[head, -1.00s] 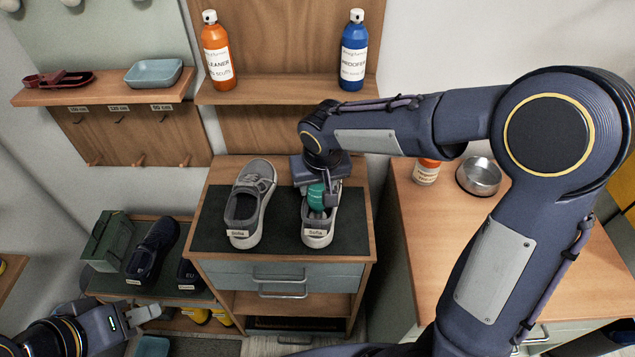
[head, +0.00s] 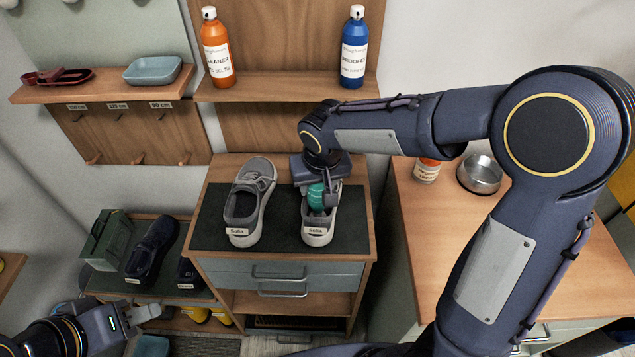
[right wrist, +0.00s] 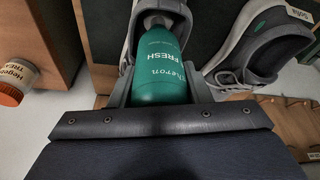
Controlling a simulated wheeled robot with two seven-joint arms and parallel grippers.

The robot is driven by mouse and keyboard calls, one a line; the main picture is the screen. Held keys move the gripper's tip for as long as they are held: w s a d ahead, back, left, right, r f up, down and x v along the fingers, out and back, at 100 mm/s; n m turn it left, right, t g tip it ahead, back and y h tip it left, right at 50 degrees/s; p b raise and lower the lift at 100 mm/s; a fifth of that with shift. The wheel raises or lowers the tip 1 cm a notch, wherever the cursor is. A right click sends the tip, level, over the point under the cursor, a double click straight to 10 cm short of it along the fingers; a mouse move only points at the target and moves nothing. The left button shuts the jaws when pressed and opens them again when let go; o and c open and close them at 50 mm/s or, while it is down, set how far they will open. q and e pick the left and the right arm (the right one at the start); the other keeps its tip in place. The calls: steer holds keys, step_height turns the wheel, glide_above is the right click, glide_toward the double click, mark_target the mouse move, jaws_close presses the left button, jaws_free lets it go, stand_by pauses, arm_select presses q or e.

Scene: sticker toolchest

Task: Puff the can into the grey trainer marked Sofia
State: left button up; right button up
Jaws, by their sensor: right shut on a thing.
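Two grey trainers stand side by side on the dark mat (head: 276,235) on top of the chest; the heel labels of both read Sofia. The left grey trainer (head: 243,207) is free of any gripper. My right gripper (head: 318,196) is shut on a green can (head: 314,198) at the opening of the right grey trainer (head: 319,231). In the right wrist view the can (right wrist: 160,69) reads "FRESH" and its grey top end points into the trainer; whether it touches the shoe is hidden. My left gripper (head: 150,312) is low at the left, empty, its fingers seen unclearly.
An orange cleaner bottle (head: 217,52) and a blue proofer bottle (head: 353,52) stand on the shelf above. Dark shoes (head: 152,247) and a green box (head: 106,240) sit lower left. A jar (head: 427,171) and metal bowl (head: 479,174) stand on the right counter.

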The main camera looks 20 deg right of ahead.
steer(key=shift+f+b, duration=0.55)
steer(key=shift+f, duration=0.05)
stand_by(0.3)
stand_by(0.4)
steer(key=shift+r+p, duration=4.6)
steer(key=shift+r, duration=1.45)
